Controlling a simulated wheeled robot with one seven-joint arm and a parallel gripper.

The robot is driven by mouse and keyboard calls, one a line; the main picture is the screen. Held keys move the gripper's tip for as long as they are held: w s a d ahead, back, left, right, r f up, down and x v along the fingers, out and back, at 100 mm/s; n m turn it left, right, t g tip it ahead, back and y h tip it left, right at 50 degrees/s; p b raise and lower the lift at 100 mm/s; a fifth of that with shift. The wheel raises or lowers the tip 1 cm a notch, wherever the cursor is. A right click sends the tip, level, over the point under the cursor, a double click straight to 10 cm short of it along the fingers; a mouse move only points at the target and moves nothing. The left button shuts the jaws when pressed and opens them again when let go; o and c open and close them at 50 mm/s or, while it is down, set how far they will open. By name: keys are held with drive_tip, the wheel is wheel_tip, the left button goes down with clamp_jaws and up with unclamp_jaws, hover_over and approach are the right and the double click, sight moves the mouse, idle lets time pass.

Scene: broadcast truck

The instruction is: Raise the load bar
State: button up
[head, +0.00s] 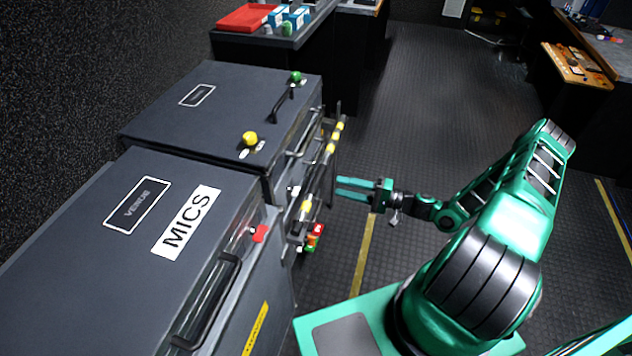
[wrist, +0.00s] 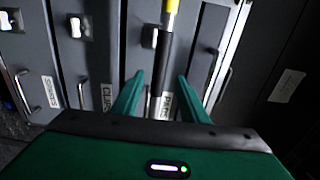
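The load bar (head: 331,145), a dark bar with yellow bands, runs along the front of the dark cases in the head view. In the wrist view the load bar (wrist: 166,62) shows as a black length with a yellow band at the top. My gripper (head: 338,188) points left toward the case fronts, beside the bar. In the wrist view my gripper (wrist: 159,82) is open, its two green fingers apart, with the bar lined up in the gap between them. I see no contact; whether the fingertips reach around the bar is unclear.
The MICS case (head: 90,215) and another dark case (head: 225,100) stand left of the arm, with handles and knobs. A red and green fitting (head: 315,236) sits low by the case fronts. Labelled drawers show in the wrist view. The floor (head: 440,100) beyond my arm is clear.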

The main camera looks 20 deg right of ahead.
sight(317, 181)
drive_tip(key=x, duration=1)
